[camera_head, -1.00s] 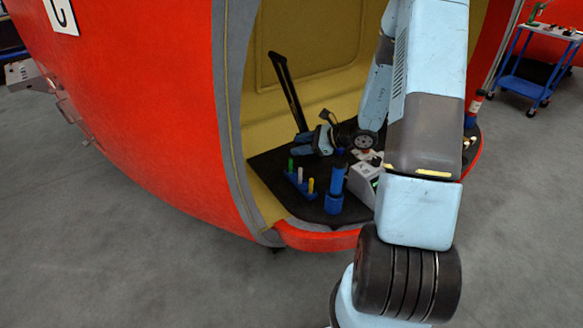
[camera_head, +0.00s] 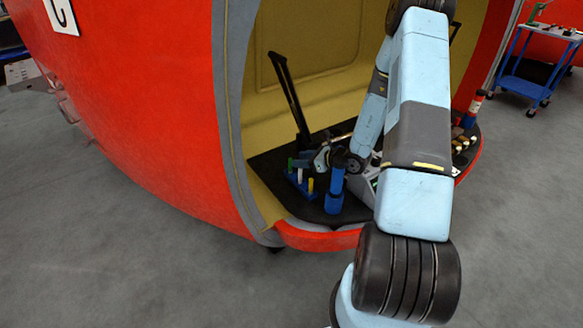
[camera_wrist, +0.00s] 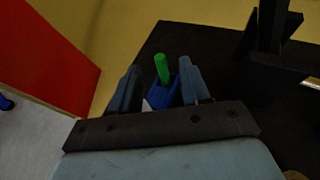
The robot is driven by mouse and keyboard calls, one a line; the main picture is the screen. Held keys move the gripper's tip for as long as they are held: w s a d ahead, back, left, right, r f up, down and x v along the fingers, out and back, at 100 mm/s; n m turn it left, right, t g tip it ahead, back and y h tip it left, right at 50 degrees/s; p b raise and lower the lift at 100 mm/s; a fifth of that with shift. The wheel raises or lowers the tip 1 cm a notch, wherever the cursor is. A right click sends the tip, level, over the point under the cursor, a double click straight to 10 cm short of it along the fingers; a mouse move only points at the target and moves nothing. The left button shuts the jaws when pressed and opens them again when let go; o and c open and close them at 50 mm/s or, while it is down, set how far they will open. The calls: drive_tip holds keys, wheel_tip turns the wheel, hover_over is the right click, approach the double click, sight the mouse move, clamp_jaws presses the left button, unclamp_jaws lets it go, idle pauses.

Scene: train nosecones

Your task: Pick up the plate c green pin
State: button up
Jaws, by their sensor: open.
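The green pin (camera_wrist: 162,68) stands upright in a blue holder (camera_wrist: 160,95) in the wrist view. In the head view the green pin (camera_head: 290,164) is the leftmost of three pins in the blue holder (camera_head: 301,184), beside a white and a yellow one. My gripper (camera_wrist: 160,80) is open, with one finger on each side of the green pin in the picture. I cannot tell how far the fingertips are from the pin. In the head view my gripper (camera_head: 322,157) is close to the holder, just right of the green pin.
A blue cylinder (camera_head: 335,190) stands right of the holder on the black floor plate (camera_head: 300,207). A dark upright bar (camera_head: 288,90) rises behind. The red shell's edge (camera_head: 318,240) borders the front. Several small items lie at the right (camera_head: 463,143).

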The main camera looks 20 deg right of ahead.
sight(290, 167)
drive_tip(key=x, duration=0.4)
drive_tip(key=shift+w, duration=0.1)
drive_tip(key=shift+c, duration=0.4)
clamp_jaws()
